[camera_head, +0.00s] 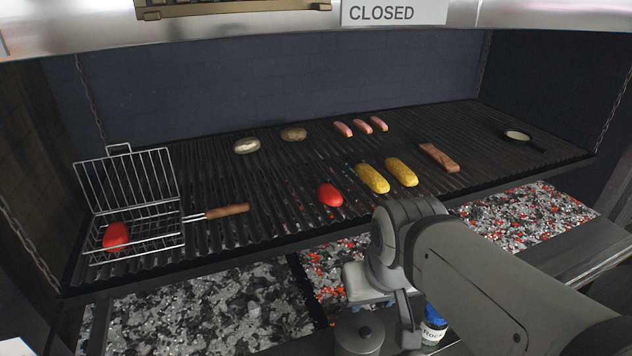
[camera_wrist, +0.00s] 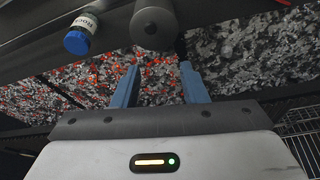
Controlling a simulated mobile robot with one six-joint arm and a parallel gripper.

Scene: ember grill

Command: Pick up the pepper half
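One red pepper half (camera_head: 330,195) lies on the bare grill grate in the head view, left of two yellow corn pieces. Another red pepper half (camera_head: 116,237) lies inside the open wire basket (camera_head: 128,166) at the left end of the grate. My gripper (camera_wrist: 158,76) shows in the wrist view with its two blue fingers spread apart and nothing between them. In the head view my arm reaches in front of the grill, below and to the right of the nearer pepper half; the fingertips are hidden there. No pepper half shows in the wrist view.
Embers (camera_head: 200,318) glow below. A blue-capped jar (camera_wrist: 76,42) and a grey lidded pot (camera_wrist: 153,27) stand near my gripper.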

